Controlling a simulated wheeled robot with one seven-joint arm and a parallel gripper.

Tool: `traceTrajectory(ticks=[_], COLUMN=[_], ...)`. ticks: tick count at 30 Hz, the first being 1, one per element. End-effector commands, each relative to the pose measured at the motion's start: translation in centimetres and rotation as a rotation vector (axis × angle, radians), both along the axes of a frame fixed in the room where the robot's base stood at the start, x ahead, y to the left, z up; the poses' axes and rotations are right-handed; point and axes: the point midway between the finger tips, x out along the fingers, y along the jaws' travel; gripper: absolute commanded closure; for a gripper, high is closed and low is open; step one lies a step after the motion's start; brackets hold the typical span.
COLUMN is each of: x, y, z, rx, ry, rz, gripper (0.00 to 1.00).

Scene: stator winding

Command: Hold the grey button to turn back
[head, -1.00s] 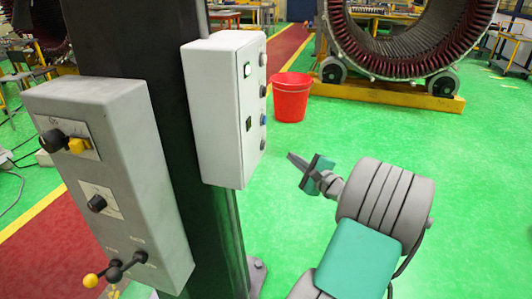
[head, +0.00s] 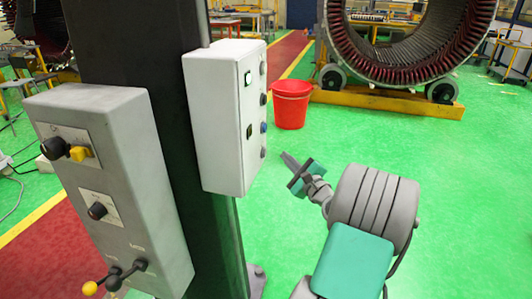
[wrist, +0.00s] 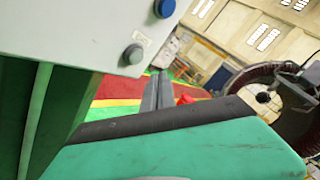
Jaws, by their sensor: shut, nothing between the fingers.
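A light grey control box (head: 215,125) is mounted on the dark column, with a row of knobs and buttons on its right-hand face. The grey button (head: 263,153) is the lowest of the row, just under the blue button (head: 263,127). In the wrist view the grey button (wrist: 133,54) is at the box's lower corner, below and left of the blue button (wrist: 164,8). My gripper (head: 286,156) is shut and empty, right of the grey button with a small gap showing. Its fingertips (wrist: 160,77) appear just below and right of the button in the wrist view.
A second grey box (head: 110,180) with knobs and levers hangs lower on the left of the dark column (head: 160,50). A red bucket (head: 291,105) stands on the green floor behind my gripper. A large stator ring (head: 405,55) rests on a yellow frame further back.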

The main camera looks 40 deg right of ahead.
Motion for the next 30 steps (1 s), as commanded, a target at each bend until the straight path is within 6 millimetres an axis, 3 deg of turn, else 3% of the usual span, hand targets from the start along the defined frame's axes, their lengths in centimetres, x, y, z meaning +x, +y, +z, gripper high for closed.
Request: traceTrajectory(ticks=[9,30], x=[2.3,2.3], y=[1.8,1.8], z=[0.1,0.0], rx=[0.0,-0.001], ry=[0.0,0.0], rz=[0.001,0.0], gripper=[1.0,1.0])
